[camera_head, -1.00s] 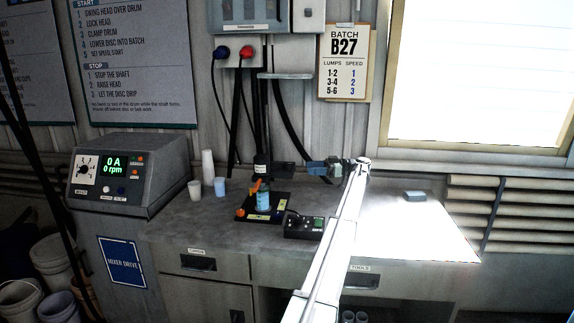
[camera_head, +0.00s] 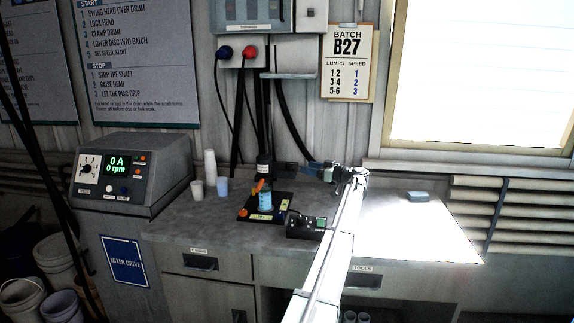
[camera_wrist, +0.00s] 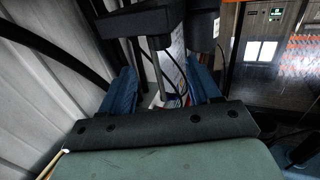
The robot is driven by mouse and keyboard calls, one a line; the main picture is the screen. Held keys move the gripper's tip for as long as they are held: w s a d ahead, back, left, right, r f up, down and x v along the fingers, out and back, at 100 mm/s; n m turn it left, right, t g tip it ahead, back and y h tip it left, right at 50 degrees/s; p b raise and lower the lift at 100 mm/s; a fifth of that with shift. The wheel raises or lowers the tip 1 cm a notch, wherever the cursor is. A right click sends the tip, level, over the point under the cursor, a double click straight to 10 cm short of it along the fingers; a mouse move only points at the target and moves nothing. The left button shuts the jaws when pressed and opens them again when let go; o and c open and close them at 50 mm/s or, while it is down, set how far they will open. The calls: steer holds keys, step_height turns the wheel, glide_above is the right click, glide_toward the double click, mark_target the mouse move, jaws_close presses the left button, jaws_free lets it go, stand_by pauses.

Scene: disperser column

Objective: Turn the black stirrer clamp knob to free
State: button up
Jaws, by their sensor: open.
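The small bench stirrer (camera_head: 264,162) stands upright on its black base on the workbench, with a blue-looking vessel (camera_head: 265,200) low on it. A dark clamp arm (camera_head: 286,168) sticks out to its right, towards my gripper (camera_head: 312,168). In the head view I cannot make out the clamp knob separately. In the wrist view my gripper (camera_wrist: 163,85) shows two blue fingers, apart and with no held object seen. A grey post (camera_wrist: 152,65) shows between them, below a black block (camera_wrist: 135,20). A dark rounded part (camera_wrist: 204,25) sits beyond the right finger; I cannot tell whether it is the knob.
White cups (camera_head: 210,165) and a mixer drive unit (camera_head: 125,172) stand to the left. Dark cables (camera_head: 240,110) hang behind. The bench at right is mostly clear, with a small grey block (camera_head: 417,196).

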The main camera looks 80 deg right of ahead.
mark_target(290, 166)
steer(key=x, duration=1.1)
steer(key=shift+w, duration=0.25)
steer(key=shift+c, duration=0.2)
steer(key=c, duration=0.9)
